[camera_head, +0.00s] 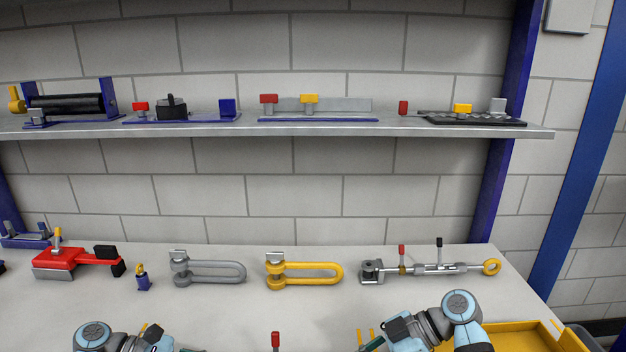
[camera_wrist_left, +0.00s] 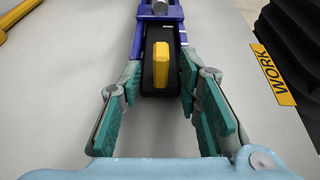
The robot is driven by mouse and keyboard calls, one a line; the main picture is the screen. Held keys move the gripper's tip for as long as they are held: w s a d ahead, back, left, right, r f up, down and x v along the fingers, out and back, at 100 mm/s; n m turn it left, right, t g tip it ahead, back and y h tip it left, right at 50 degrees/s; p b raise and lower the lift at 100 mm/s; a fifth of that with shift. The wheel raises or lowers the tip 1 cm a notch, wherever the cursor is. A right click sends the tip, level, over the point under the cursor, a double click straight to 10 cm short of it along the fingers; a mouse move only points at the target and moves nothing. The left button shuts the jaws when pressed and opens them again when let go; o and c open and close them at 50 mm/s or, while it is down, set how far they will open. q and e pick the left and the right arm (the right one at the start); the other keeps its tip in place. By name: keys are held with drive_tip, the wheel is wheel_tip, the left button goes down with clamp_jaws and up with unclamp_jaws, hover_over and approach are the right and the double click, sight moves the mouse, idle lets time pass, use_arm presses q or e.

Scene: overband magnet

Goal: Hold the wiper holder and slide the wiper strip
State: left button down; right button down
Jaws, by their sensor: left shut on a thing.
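A blue-purple holder (camera_wrist_left: 158,12) shows in the left wrist view, with a black block (camera_wrist_left: 158,78) set in it and a yellow grip (camera_wrist_left: 161,64) on top. I take this to be the wiper holder; which part is the wiper strip I cannot tell. My left gripper (camera_wrist_left: 160,88) has its teal fingers on both sides of the holder, shut on it. In the head view my left wrist (camera_head: 120,338) is at the bottom edge and its fingers are hidden. My right gripper (camera_head: 371,344) is low at centre right; its fingertips are mostly cut off.
A grey shackle (camera_head: 210,280), a yellow shackle (camera_head: 305,282), a turnbuckle (camera_head: 430,268) and a red tool (camera_head: 68,262) lie along the back of the bench. A shelf (camera_head: 300,129) above holds several devices. A yellow tray (camera_head: 510,335) is at lower right.

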use_arm(q)
drive_tip(key=shift+a, duration=0.95)
drive_tip(key=c, duration=1.1)
unclamp_jaws()
drive_tip(key=v, duration=0.7)
drive_tip(key=shift+a, duration=0.25)
drive_tip(key=shift+r, duration=0.1)
